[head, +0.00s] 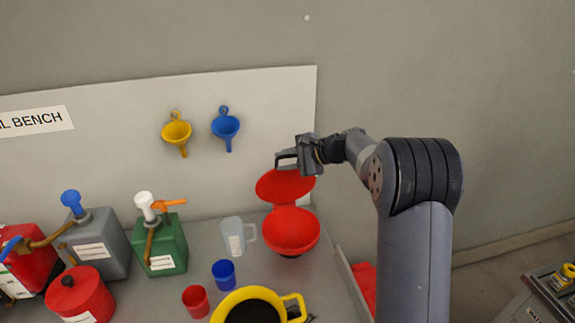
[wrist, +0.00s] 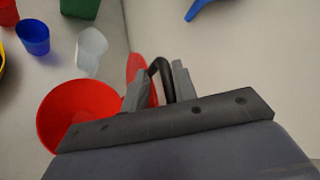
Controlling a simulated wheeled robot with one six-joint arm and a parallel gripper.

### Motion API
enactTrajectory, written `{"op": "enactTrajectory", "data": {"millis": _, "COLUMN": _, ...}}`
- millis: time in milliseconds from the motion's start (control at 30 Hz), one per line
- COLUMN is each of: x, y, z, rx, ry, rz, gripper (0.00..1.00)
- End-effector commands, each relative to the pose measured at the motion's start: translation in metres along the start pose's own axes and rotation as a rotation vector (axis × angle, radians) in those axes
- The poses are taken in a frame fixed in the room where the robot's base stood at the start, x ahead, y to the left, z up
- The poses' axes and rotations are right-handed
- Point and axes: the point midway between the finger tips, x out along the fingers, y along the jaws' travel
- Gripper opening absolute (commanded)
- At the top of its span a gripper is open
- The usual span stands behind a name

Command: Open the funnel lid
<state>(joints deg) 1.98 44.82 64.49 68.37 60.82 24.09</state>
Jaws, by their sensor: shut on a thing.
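The red funnel (head: 291,232) stands at the right end of the bench, its bowl uncovered. Its red lid (head: 284,187) is raised at the back of the bowl. A dark handle shows at the lid's top. My gripper (head: 290,160) is at the lid's upper edge. In the wrist view my gripper (wrist: 158,88) is shut on the black lid handle (wrist: 163,75). The open funnel bowl (wrist: 75,112) is to its left there. Only a strip of the lid (wrist: 137,68) shows behind the fingers.
A clear measuring jug (head: 236,236), a blue cup (head: 223,273), a red cup (head: 195,301) and a yellow container (head: 228,304) stand left of the funnel. Yellow (head: 176,132) and blue (head: 226,126) funnels hang on the backboard. A green can (head: 162,244) stands farther left.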

Motion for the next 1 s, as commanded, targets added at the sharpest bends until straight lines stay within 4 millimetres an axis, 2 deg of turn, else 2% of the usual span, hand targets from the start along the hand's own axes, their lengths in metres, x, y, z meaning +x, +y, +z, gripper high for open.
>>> {"op": "enactTrajectory", "data": {"millis": 433, "x": 0.004, "y": 0.0, "z": -0.002, "rx": -0.002, "ry": 0.003, "rz": 0.001, "gripper": 0.0}}
{"op": "enactTrajectory", "data": {"millis": 467, "x": 0.004, "y": 0.0, "z": -0.002, "rx": -0.001, "ry": 0.003, "rz": 0.001, "gripper": 0.28}}
{"op": "enactTrajectory", "data": {"millis": 533, "x": 0.004, "y": 0.001, "z": -0.002, "rx": -0.001, "ry": 0.002, "rz": 0.002, "gripper": 0.33}}
{"op": "enactTrajectory", "data": {"millis": 767, "x": 0.001, "y": 0.003, "z": -0.003, "rx": 0.002, "ry": 0.001, "rz": 0.005, "gripper": 0.33}}
{"op": "enactTrajectory", "data": {"millis": 867, "x": -0.01, "y": 0.002, "z": -0.003, "rx": 0.0, "ry": 0.002, "rz": 0.003, "gripper": 0.33}}
{"op": "enactTrajectory", "data": {"millis": 1000, "x": -0.037, "y": 0.001, "z": -0.004, "rx": -0.002, "ry": 0.005, "rz": -0.002, "gripper": 0.33}}
